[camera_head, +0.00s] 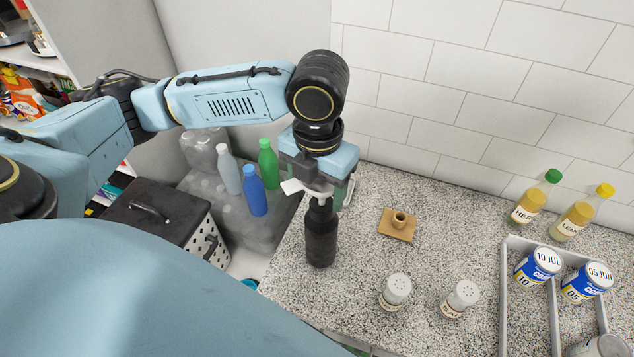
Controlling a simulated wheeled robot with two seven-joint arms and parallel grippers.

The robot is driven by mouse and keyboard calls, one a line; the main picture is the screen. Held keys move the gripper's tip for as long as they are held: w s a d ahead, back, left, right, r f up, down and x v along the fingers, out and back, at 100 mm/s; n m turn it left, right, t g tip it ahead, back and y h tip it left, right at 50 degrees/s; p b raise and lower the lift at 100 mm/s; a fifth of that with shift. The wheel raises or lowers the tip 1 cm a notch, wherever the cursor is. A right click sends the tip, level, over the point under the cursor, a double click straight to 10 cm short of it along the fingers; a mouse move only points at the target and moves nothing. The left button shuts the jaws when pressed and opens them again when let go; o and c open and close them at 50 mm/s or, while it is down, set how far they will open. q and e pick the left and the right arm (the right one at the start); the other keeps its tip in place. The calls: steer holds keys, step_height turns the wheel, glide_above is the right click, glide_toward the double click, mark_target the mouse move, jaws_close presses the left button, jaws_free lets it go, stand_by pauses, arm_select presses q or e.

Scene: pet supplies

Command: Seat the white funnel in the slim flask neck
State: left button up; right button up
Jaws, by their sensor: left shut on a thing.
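My left gripper (318,182) points down over the counter and is shut on the white funnel (292,187). Only part of the funnel shows, at the gripper's lower left. The dark slim flask (321,238) stands upright on the speckled counter directly below the gripper. Its neck is right under the funnel. The gripper hides the funnel's stem, so I cannot tell whether it is in the neck or just above it. My right gripper is not in view.
A wooden holder (397,225) and two white-capped shakers (396,291) (460,299) stand right of the flask. A divided tray (507,290) with cans and two yellow bottles (530,204) (580,214) are farther right. Several bottles (254,190) stand on the left. The counter (430,260) is clear between.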

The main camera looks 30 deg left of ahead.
mark_target(317, 199)
arm_select(q)
steer(key=shift+f+b, duration=0.6)
steer(key=shift+f, duration=1.05)
steer(key=o, duration=1)
steer(key=shift+o, duration=0.2)
step_height(317, 199, up, 14)
steer(key=shift+f, duration=0.25)
steer(key=shift+d, duration=0.1)
